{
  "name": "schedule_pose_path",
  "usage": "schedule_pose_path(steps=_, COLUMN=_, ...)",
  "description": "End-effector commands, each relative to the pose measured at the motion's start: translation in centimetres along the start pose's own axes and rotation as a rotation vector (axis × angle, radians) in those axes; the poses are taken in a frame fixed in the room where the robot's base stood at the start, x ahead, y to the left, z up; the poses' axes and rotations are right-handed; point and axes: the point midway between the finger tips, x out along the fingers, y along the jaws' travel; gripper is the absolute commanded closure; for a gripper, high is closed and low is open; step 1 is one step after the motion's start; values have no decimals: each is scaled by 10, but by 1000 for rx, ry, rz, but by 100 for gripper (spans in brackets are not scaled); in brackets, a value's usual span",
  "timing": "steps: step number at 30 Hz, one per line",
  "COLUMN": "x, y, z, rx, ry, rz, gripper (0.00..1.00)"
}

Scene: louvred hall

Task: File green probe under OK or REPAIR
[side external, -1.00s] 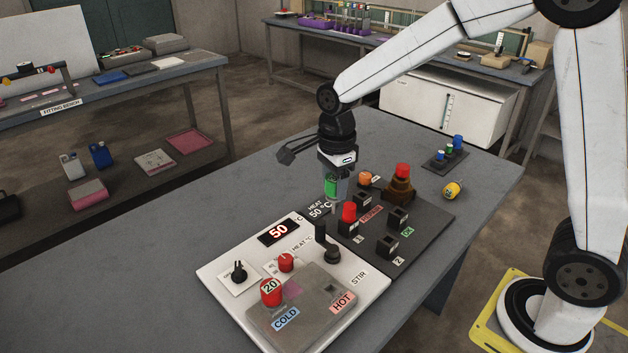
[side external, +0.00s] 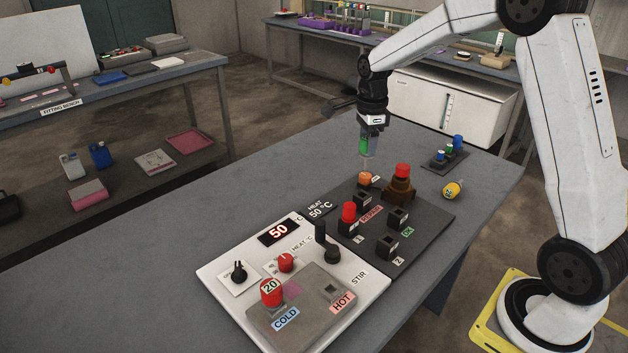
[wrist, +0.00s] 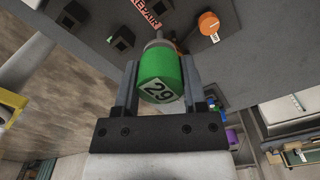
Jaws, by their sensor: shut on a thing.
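My gripper (side external: 367,137) is shut on the green probe (side external: 364,147), held upright with its thin grey tip down. In the wrist view the probe (wrist: 160,75) sits between the fingers (wrist: 160,82) and its end shows the number 29. In the side view its tip shows just above the orange knob (side external: 366,179); I cannot tell the gap. The dark board carries a red REPAIR label (side external: 370,214), a green OK label (side external: 408,231) and several black sockets (side external: 387,246). A red-topped piece (side external: 349,212) stands at the board's left, near REPAIR.
A red button on a brown base (side external: 402,178) stands on the board. A yellow cylinder (side external: 453,189) lies to its right, before a small rack (side external: 440,161). The table's left is clear.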

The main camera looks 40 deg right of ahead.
Motion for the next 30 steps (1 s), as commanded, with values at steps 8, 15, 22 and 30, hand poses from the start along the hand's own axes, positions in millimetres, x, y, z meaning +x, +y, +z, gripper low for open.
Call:
schedule_pose_path(steps=8, x=11, y=0, z=0, rx=-1, ry=0, rz=1, gripper=100)
schedule_pose_path(steps=15, x=31, y=1, z=0, rx=-1, ry=0, rz=1, gripper=100)
schedule_pose_path(steps=22, x=52, y=0, z=0, rx=-1, ry=0, rz=0, gripper=100)
schedule_pose_path(steps=30, x=66, y=0, z=0, rx=-1, ry=0, rz=0, gripper=100)
